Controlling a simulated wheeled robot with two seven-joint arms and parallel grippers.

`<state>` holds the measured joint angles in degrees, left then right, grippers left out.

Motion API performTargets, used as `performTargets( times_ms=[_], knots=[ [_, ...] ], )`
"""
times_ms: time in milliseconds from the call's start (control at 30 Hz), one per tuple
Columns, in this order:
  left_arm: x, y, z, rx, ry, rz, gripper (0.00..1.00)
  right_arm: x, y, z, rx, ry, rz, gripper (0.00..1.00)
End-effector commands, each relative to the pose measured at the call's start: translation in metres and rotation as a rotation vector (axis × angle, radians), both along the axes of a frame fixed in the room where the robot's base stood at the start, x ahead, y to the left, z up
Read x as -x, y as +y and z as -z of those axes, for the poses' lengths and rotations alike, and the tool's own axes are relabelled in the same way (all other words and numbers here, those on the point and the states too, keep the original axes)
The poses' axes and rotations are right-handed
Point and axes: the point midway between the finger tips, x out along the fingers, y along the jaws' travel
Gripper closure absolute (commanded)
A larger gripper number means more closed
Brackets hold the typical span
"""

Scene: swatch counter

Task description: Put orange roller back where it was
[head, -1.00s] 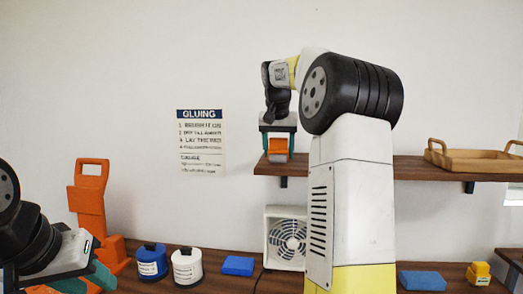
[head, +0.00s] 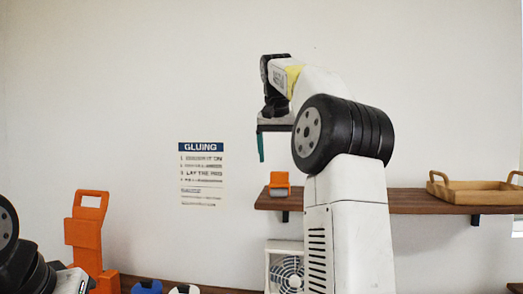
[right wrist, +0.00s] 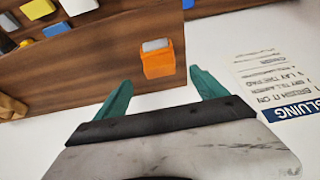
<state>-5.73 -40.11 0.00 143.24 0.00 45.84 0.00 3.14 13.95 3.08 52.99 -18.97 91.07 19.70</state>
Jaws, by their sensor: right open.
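The orange roller (head: 279,184), with a grey part, stands on the brown wall shelf (head: 400,201) near its left end. It also shows in the right wrist view (right wrist: 158,62), beyond the gap between my fingers. My right gripper (head: 261,150) is open and empty, above the shelf and apart from the roller. Its teal fingers (right wrist: 160,80) are spread wide in the right wrist view. Part of my left gripper (head: 72,282) shows at the lower left of the head view; its fingers are out of frame.
A wooden tray (head: 472,194) sits on the shelf's right end. A white fan (head: 285,271) stands below the shelf. A tall orange stand (head: 87,235) is at the left, and a gluing sign (head: 201,175) hangs on the wall. The shelf between roller and tray is partly hidden by my arm.

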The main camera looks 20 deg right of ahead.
Motion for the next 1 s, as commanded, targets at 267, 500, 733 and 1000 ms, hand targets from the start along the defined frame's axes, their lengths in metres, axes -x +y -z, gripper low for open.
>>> performTargets(
  times_ms=[267, 500, 733, 1000],
  knots=[
    [0.0, 0.0, 0.0, 0.0, 0.0, 0.0, 0.64, 0.007, 0.003, -0.017, 0.001, 0.0, 0.0, 0.18],
    [0.0, 0.0, 0.0, 0.0, 0.0, 0.0, 0.64, 0.023, 0.016, -0.012, 0.0, -0.011, -0.061, 0.18],
    [0.0, 0.0, 0.0, 0.0, 0.0, 0.0, 0.64, 0.08, 0.055, 0.022, -0.02, -0.051, -0.233, 0.18],
    [0.0, 0.0, 0.0, 0.0, 0.0, 0.0, 0.64, 0.166, 0.102, 0.101, -0.065, -0.11, -0.403, 0.18]
  ],
)
